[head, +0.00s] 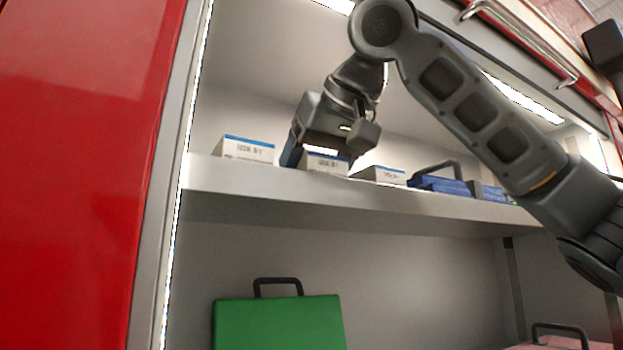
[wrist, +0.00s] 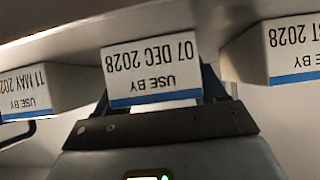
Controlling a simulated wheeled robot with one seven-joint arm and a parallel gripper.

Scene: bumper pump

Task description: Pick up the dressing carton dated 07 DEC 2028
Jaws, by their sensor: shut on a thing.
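The dressing carton dated 07 DEC 2028 (wrist: 150,70) is white with a blue stripe, and its label reads upside down in the wrist view. My gripper (wrist: 155,115) is shut on this carton, which is the middle one of three. In the head view the held carton (head: 324,164) is at the upper shelf, below my gripper (head: 322,150). I cannot tell whether it still touches the shelf. The fingers are mostly hidden behind the carton in the wrist view.
A carton reading 11 MAY (wrist: 35,92) and one ending in ST 2028 (wrist: 285,50) flank the held carton. The shelf (head: 350,201) also holds blue cases (head: 440,186) to the right. A green case (head: 278,325) stands below.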

